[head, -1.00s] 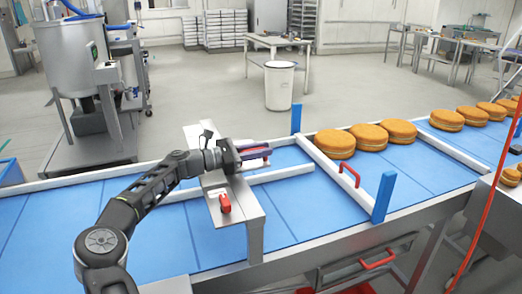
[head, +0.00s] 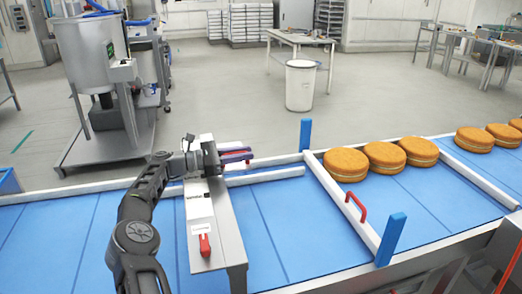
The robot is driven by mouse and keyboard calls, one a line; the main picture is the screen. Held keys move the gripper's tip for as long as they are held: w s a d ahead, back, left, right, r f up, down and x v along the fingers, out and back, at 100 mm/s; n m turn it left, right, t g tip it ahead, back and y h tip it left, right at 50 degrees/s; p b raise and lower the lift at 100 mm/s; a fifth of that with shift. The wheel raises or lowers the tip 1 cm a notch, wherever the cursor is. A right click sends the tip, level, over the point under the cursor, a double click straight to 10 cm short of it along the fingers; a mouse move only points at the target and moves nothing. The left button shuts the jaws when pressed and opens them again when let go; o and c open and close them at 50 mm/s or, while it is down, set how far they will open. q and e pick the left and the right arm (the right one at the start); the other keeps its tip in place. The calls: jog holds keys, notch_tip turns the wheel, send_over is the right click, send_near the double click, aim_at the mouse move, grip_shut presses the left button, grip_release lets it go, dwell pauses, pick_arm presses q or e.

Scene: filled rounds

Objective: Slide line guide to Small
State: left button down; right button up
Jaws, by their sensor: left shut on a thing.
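The line guide (head: 265,178) is a pale rail lying lengthwise over the blue conveyor belt, close to its far side rail. A grey metal bridge (head: 225,240) crosses the belt, with small labels on top, too small to read, and a red lever (head: 204,245) near its front end. My left gripper (head: 237,155) is shut at the far end of the bridge, beside the guide. Reddish and purple parts show at its jaws; the part gripped is mostly hidden. My right gripper is out of view.
A white gate bar with a red handle (head: 357,205) and blue end posts (head: 390,239) crosses the belt on the right. Round orange-brown cakes (head: 346,164) stand behind it. The belt (head: 80,240) left of the bridge is bare. A steel vat stands beyond.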

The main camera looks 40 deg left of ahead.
pick_arm(q)
jog(key=c, duration=1.4)
grip_release()
jog(key=shift+d, duration=0.1)
notch_tip(320, 180, up, 10)
jog(key=shift+s+r, duration=0.1)
